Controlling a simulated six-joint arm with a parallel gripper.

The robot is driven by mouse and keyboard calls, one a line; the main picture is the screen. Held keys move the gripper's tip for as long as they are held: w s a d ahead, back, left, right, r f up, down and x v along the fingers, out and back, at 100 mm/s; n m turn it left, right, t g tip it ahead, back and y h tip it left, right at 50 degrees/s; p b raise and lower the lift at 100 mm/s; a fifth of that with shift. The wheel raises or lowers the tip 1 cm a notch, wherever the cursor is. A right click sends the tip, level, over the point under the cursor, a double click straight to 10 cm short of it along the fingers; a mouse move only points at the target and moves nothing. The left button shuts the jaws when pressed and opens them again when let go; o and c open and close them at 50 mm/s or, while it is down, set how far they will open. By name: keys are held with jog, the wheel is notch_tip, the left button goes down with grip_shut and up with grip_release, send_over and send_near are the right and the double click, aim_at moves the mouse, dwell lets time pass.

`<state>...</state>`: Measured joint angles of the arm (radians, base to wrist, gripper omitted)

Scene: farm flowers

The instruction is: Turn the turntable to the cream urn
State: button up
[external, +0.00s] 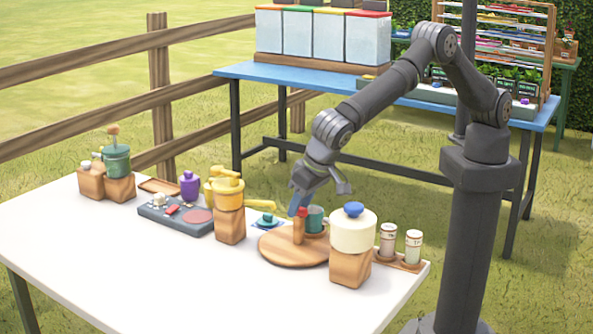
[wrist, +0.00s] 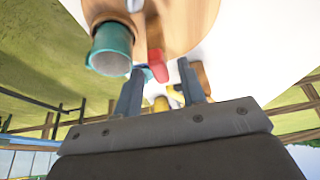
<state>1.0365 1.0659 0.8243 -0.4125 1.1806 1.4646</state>
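The turntable (external: 285,250) is a round wooden disc near the table's far edge. On it are a wooden peg with a red top (external: 302,212) and a teal cup (external: 316,220). The cream urn (external: 352,236), with a blue lid knob, stands on a wooden block just right of the disc. My gripper (external: 318,192) is open above the disc, close to the peg. In the wrist view, the red top (wrist: 157,67) shows just beyond the gap between my fingers (wrist: 160,80), and the cup (wrist: 110,50) is at left. Whether a finger touches the peg cannot be told.
A yellow urn (external: 228,195) stands left of the turntable, and a green urn (external: 117,160) stands farther left. Two labelled jars (external: 388,242) are right of the cream urn. A grey tray (external: 178,216) lies at left. The table's front is clear.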

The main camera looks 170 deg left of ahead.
grip_shut()
jog(key=shift+m, duration=0.4)
jog(key=shift+w+d+m+g+y, duration=0.1)
jog(key=shift+m+g+y, duration=0.35)
jog(key=shift+m, duration=1.1)
jog(key=shift+d+m+g+y, duration=0.15)
jog(key=shift+m+y, duration=0.6)
jog(key=shift+m, duration=0.8)
jog(key=shift+d+m+y, duration=0.1)
jog(key=shift+m+y, duration=0.45)
jog(key=shift+m, duration=0.9)
jog(key=shift+m+y, duration=0.55)
jog(key=shift+m, duration=0.9)
jog(key=shift+r+m, duration=0.1)
jog(key=shift+m, duration=0.3)
grip_release()
